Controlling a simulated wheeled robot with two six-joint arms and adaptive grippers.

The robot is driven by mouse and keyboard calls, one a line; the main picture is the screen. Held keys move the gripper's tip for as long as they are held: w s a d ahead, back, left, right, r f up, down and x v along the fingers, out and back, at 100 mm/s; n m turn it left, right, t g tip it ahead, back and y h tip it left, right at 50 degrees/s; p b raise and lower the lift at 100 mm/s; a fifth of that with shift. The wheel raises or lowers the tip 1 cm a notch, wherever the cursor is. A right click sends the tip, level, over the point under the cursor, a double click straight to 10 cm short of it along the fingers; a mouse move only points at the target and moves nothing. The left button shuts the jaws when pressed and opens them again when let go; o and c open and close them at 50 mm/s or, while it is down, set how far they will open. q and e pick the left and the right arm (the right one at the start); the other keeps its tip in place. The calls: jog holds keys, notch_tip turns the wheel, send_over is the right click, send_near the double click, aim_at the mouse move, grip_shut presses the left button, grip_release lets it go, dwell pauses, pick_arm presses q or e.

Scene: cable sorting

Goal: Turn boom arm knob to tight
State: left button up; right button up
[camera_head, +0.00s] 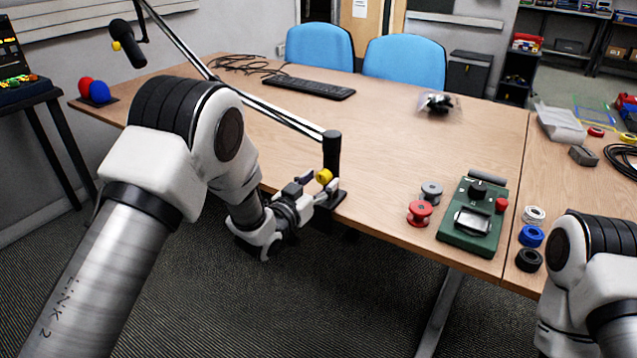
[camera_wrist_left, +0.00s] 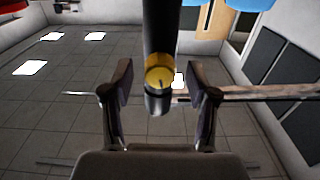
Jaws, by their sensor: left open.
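The boom arm knob (camera_head: 323,176) is yellow and sits on the lower part of the black boom arm post (camera_head: 331,150), which is at the table's front edge. In the left wrist view the knob (camera_wrist_left: 159,78) faces the camera with a small dark mark on it. My left gripper (camera_head: 312,190) is open just in front of the knob. In the left wrist view its two fingers (camera_wrist_left: 160,90) stand on either side of the knob and post, with gaps on both sides. Contact is not visible. My right arm shows at the lower right, but its gripper is out of view.
The boom arm (camera_head: 265,107) slants up left to a microphone (camera_head: 127,43).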

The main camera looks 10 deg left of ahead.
pick_arm(q)
grip_shut()
jog(key=shift+f+m+b, duration=0.1)
jog(key=shift+m+b, duration=0.25)
jog(key=shift+m, duration=0.95)
grip_release()
jog(key=shift+s, duration=0.1)
